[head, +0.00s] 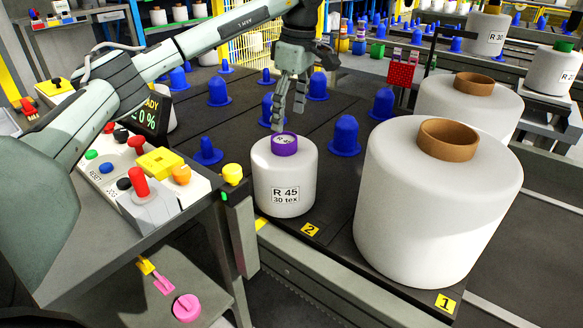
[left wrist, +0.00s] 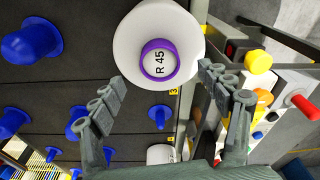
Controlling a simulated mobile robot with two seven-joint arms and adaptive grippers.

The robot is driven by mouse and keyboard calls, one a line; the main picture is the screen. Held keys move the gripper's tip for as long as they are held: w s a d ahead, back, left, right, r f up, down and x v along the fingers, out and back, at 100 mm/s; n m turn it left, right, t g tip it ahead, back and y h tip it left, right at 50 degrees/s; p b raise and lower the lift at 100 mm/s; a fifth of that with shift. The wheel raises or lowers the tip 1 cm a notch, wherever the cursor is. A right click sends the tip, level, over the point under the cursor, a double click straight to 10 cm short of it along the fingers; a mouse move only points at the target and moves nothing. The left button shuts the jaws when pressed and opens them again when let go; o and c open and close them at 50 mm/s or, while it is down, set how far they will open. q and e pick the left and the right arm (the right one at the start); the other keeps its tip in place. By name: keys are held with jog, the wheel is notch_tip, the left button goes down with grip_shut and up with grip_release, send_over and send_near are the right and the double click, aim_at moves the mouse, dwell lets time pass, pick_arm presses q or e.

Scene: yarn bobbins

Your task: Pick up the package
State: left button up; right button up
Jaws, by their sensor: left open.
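A white yarn package (head: 284,182) labelled R 45, 30 tex, with a purple core top, stands upright at position 2 on the dark table. It also shows in the left wrist view (left wrist: 128,38), its purple core between and beyond the fingertips. My left gripper (head: 288,113) is open and empty, fingers pointing down just above the package. In the left wrist view the fingers (left wrist: 162,78) are spread apart. A gap or light contact at the core cannot be told. My right gripper is in neither view.
A large white package (head: 435,220) with a brown core stands right at position 1, another (head: 470,105) behind it. Blue pegs (head: 345,137) stand behind the R 45 package. A control panel (head: 130,170) with buttons lies to the left, a yellow knob (head: 232,174) close by.

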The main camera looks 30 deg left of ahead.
aim_at(285, 137)
pick_arm(q)
jog(key=f, duration=0.3)
jog(key=a+f, duration=0.1)
jog(key=f, duration=0.1)
jog(key=shift+s+f, duration=0.1)
jog(key=shift+f, duration=0.65)
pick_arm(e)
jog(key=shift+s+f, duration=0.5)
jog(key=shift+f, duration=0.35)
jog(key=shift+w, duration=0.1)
pick_arm(q)
jog(key=shift+c, duration=1)
jog(key=c, duration=1)
grip_shut()
jog(key=shift+r, duration=0.15)
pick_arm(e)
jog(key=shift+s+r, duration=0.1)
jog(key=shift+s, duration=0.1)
